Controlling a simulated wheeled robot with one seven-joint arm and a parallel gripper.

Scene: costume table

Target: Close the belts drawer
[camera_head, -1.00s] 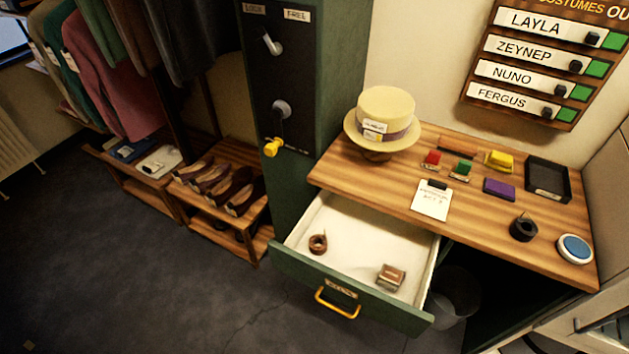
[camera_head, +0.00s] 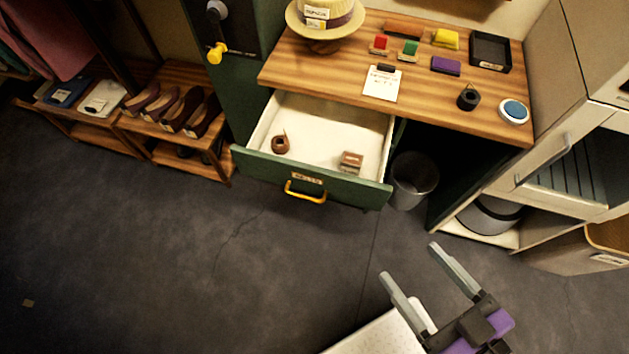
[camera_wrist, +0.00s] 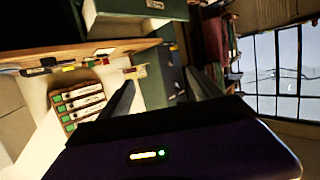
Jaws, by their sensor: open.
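The belts drawer (camera_head: 258,166) is pulled out under the wooden table, with a green front, a small label and a yellow handle (camera_head: 305,192). Inside it lie a brown rolled belt (camera_head: 280,144) and a small brown boxy item (camera_head: 350,162). My gripper (camera_head: 410,262) is open and empty at the lower right in the head view, over the floor and apart from the drawer. In the wrist view its two dark fingers (camera_wrist: 162,88) stand apart with nothing between them, and a green drawer-like front (camera_wrist: 110,17) shows at the top.
A grey bin (camera_head: 413,178) stands beside the drawer. A shoe rack (camera_head: 180,115) is at left. Floor before the drawer is clear.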

